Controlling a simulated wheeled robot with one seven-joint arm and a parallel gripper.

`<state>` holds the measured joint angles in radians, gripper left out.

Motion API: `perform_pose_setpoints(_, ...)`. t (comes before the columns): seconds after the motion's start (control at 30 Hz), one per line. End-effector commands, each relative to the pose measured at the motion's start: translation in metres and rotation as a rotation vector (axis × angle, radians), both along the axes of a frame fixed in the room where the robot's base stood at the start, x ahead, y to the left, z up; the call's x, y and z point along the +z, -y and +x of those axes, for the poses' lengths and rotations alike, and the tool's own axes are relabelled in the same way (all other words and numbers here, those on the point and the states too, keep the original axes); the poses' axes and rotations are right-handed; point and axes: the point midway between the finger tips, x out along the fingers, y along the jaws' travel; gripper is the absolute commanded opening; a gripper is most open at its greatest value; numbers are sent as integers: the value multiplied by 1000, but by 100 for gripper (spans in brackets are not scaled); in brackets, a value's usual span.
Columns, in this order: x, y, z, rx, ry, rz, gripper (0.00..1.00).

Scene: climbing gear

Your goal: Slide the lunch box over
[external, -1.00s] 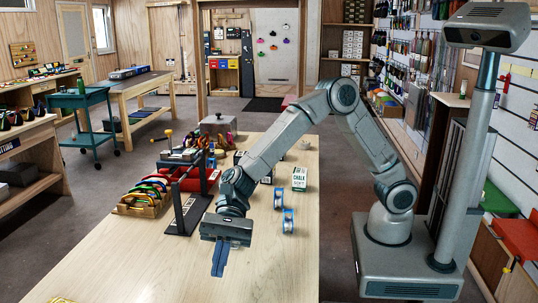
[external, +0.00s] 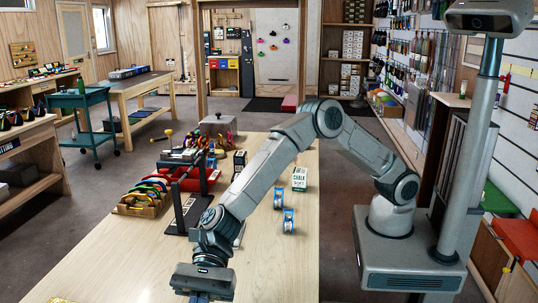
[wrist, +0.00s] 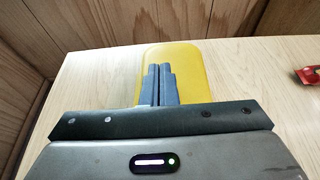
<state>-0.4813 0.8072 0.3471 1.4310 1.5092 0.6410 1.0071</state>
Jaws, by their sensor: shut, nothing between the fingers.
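The lunch box appears to be the yellow, round-cornered box (wrist: 190,62) on the wooden table in the wrist view.
The near tabletop (external: 130,255) is largely bare. A dark stand (external: 186,205), a wooden tray of coloured gear (external: 143,198), a chalk box (external: 299,179) and blue-and-white rolls (external: 288,221) stand farther back. A small red item (wrist: 309,75) lies at the right in the wrist view.

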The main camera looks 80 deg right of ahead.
Motion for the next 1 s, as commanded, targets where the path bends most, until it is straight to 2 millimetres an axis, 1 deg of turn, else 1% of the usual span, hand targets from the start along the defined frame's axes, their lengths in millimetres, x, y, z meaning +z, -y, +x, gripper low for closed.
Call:
perform_pose_setpoints(0.03, -5, 1, 1, -1, -1, 0, 0)
perform_pose_setpoints(0.1, -7, 1, 1, -2, 1, 1, 0)
perform_pose_setpoints(0.47, -11, 4, 2, -4, 0, -5, 0)
perform_pose_setpoints(0.57, -12, 7, 3, -6, -1, -7, 0)
perform_pose_setpoints(0.67, -15, 22, 5, -9, -1, -9, 0)
perform_pose_setpoints(0.8, -16, 56, 7, -14, -1, -9, 0)
perform_pose_setpoints(1.0, -15, 103, 4, -11, 0, -10, 0)
